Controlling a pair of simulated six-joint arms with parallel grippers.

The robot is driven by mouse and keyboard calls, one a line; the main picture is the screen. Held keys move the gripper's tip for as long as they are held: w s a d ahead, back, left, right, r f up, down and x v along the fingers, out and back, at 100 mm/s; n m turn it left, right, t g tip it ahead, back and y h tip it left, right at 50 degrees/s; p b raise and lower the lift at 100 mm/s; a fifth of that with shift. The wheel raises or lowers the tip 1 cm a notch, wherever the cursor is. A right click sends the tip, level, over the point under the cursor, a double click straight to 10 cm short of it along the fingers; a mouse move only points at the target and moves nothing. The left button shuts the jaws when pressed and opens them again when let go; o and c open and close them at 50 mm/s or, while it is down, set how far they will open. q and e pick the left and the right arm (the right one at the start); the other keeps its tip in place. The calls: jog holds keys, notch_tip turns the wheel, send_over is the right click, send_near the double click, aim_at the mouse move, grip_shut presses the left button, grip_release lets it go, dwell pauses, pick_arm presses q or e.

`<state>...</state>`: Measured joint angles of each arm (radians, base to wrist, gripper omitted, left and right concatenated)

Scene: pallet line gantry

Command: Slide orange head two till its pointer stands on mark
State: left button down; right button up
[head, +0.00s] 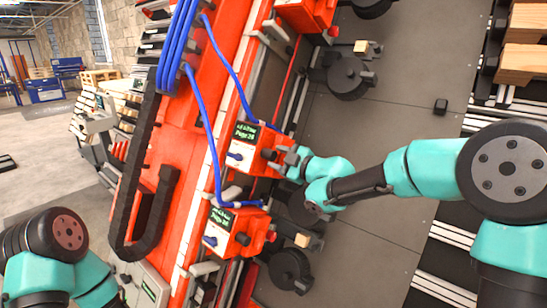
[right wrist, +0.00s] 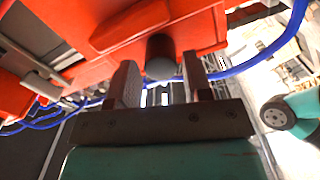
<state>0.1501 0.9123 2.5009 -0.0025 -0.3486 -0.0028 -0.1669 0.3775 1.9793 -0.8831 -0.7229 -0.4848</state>
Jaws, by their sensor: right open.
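An orange head (head: 262,158) with a small lit display and a blue hose stands mid-beam in the head view; the display text is too small to read surely. My right gripper (head: 288,160) is at its right side. In the right wrist view, my right gripper's fingers (right wrist: 163,85) are open on either side of a dark round knob (right wrist: 160,57) under the orange body (right wrist: 110,45); I cannot tell whether they touch it. The pointer and mark cannot be made out. My left arm shows at the lower left, its gripper out of view.
Another orange head (head: 232,228) with a display sits below along the beam, and a third (head: 305,12) is at the top edge. Blue hoses (head: 182,45) and a black cable chain (head: 140,200) run along the beam's left. Grey floor plates (head: 405,85) lie to the right.

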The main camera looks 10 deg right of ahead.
jog(key=shift+x, duration=1.05)
grip_shut()
